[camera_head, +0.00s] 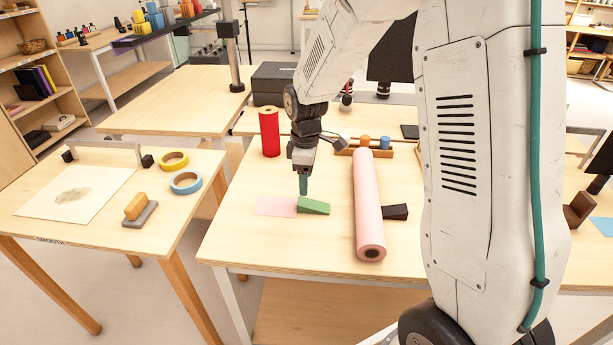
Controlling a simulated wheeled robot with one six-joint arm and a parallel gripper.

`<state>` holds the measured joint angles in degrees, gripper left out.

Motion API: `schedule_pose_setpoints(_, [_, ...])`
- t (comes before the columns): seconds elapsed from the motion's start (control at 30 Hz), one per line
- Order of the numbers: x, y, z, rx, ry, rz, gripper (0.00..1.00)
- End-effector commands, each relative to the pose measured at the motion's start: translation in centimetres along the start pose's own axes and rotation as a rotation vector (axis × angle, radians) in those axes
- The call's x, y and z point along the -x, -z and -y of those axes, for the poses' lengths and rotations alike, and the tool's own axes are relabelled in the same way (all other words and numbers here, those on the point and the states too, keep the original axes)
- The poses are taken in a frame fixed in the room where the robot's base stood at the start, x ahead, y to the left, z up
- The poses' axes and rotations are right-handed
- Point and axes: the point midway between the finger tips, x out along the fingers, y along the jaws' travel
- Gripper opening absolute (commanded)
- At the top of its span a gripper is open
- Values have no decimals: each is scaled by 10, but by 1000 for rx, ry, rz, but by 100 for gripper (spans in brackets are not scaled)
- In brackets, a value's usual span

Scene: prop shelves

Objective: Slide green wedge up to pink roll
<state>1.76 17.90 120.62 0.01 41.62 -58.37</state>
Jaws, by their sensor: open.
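The green wedge (314,206) lies on the wooden table, its taller end on the left and its thin end toward the pink roll. The pink roll (367,205) lies lengthwise on the table to the right of the wedge, with a gap of bare wood between them. My gripper (303,188) points down at the wedge's left end, above or just behind it. Its teal fingertips look close together from this side, and nothing shows held in them. Whether they touch the wedge I cannot tell.
A dark wedge (395,212) sits against the roll's right side. A flat pink sheet (276,206) lies left of the green wedge. A red roll (269,132) stands upright farther back. A wooden holder with colored pieces (364,147) is behind the pink roll. The front table area is clear.

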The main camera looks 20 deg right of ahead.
Motion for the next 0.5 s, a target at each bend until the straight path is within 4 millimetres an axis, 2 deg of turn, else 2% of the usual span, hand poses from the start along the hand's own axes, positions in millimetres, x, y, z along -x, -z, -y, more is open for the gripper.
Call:
schedule_pose_setpoints(0.17, [-9,0,0,36,-2,-1,62])
schedule_pose_setpoints(0.5, [-60,-1,0,34,0,0,62])
